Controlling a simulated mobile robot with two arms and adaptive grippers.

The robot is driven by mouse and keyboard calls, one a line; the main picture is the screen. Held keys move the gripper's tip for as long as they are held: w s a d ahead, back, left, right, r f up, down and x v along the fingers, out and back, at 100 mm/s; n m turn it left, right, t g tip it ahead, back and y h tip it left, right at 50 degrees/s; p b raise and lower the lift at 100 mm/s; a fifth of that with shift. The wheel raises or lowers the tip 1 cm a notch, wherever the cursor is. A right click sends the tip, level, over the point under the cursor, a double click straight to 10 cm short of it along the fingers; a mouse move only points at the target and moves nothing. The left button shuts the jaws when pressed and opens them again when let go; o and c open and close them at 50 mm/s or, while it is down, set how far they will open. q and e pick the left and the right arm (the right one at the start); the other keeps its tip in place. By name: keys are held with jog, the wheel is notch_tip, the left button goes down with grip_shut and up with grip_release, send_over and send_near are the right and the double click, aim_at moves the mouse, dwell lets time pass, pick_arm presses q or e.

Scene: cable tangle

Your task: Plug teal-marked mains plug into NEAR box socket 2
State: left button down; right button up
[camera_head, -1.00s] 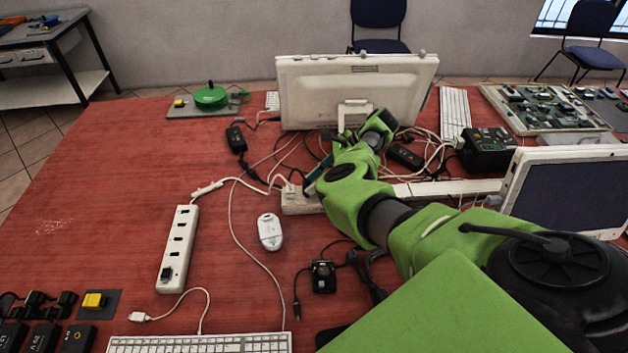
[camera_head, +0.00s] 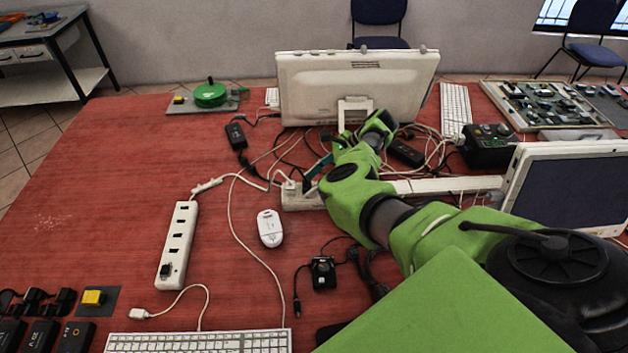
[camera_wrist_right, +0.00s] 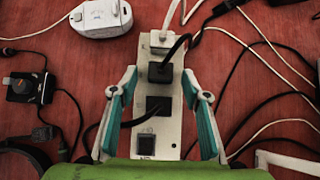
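My right gripper (camera_wrist_right: 160,78) is open, its two teal-padded fingers on either side of a white socket strip (camera_wrist_right: 172,135) in the right wrist view. A black plug (camera_wrist_right: 160,71) and a white plug (camera_wrist_right: 159,41) sit in the strip, between and beyond the fingertips. A dark square (camera_wrist_right: 158,106) lies nearer on the strip; I cannot tell if it is a socket or a plug. In the head view the strip (camera_head: 296,200) lies below the monitor, partly behind my right arm. A second white strip (camera_head: 183,222) lies at the left. No teal mark on a plug can be made out.
Loose cables run on both sides of the gripper. The monitor (camera_head: 355,88) stands behind. The red table (camera_head: 100,190) is clear at the left.

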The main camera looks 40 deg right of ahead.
jog(key=v, duration=1.2)
